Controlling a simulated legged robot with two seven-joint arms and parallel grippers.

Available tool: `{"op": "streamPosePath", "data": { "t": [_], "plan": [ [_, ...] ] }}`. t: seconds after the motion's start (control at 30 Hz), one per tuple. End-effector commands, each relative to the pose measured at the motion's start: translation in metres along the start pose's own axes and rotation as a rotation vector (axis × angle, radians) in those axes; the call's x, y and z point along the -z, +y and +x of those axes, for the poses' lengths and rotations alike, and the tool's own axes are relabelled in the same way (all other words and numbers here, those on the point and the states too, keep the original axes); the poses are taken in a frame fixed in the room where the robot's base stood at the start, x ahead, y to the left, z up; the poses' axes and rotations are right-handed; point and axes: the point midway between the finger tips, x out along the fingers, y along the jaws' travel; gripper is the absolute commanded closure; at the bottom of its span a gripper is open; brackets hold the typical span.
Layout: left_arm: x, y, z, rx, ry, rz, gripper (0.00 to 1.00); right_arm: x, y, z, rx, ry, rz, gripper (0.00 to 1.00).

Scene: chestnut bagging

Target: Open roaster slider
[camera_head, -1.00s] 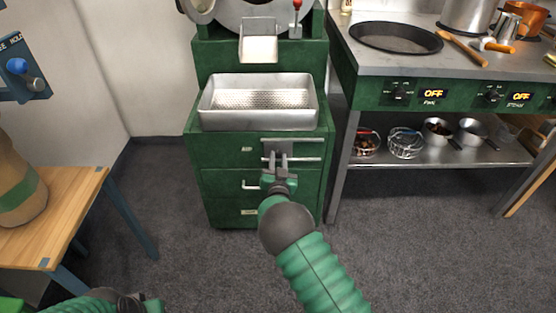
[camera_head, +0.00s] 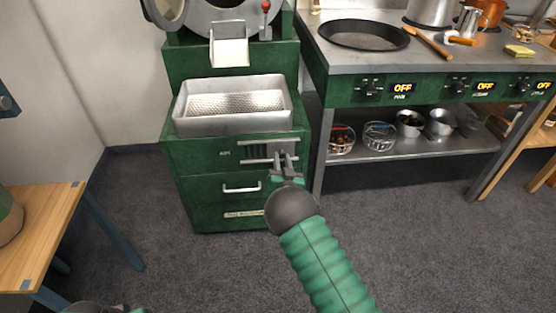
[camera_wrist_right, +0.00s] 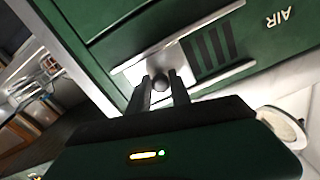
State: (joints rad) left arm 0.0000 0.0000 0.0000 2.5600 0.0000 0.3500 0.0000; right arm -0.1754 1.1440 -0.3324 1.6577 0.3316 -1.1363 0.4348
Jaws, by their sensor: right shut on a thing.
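The green roaster (camera_head: 180,182) stands at the centre-left in the head view. On its front, a metal slider plate (camera_wrist_right: 178,66) sits between two horizontal rails beside the "AIR" label, with a round dark knob (camera_wrist_right: 160,82). Dark vent slots (camera_wrist_right: 213,48) are uncovered beside the plate; they also show left of my gripper in the head view (camera_head: 256,151). My right gripper (camera_head: 282,157) is shut on the knob, its fingers on either side of it in the wrist view (camera_wrist_right: 161,92). Only a sliver of my left arm shows at the bottom left edge; its gripper is not seen.
A metal tray (camera_head: 232,124) sits on the roaster above the slider. Below is a drawer with a handle (camera_head: 241,189). A steel stove counter (camera_head: 330,60) with a lower shelf stands close on the right. A wooden table (camera_head: 40,225) is at left. The floor between is clear.

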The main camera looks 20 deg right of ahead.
Motion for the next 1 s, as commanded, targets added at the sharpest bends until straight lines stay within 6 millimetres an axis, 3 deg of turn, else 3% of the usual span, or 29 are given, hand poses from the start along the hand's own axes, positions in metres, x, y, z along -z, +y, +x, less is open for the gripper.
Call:
{"op": "streamPosePath", "data": {
  "t": [0.03,0.07,0.2,0.5,0.63,1.0],
  "plan": [
    [0.0,0.0,0.0,0.0,0.0,0.0,0.64,-0.001,0.0,0.0,0.0,-0.001,0.0,1.0],
    [0.0,0.0,0.0,0.0,0.0,0.0,0.64,-0.001,0.0,0.0,0.0,-0.001,0.0,0.72],
    [0.0,0.0,0.0,0.0,0.0,0.0,0.64,-0.001,0.0,0.0,0.0,-0.001,0.0,0.54],
    [0.0,0.0,-0.001,0.0,0.0,0.0,0.64,0.0,-0.001,-0.001,0.0,-0.001,0.0,0.54],
    [0.002,0.0,-0.009,0.0,0.0,0.0,0.64,0.002,-0.001,-0.014,-0.001,-0.003,0.0,0.54],
    [0.011,0.0,-0.047,0.0,0.0,0.0,0.64,0.003,-0.001,-0.118,-0.002,-0.007,-0.003,0.54]
  ]
}}
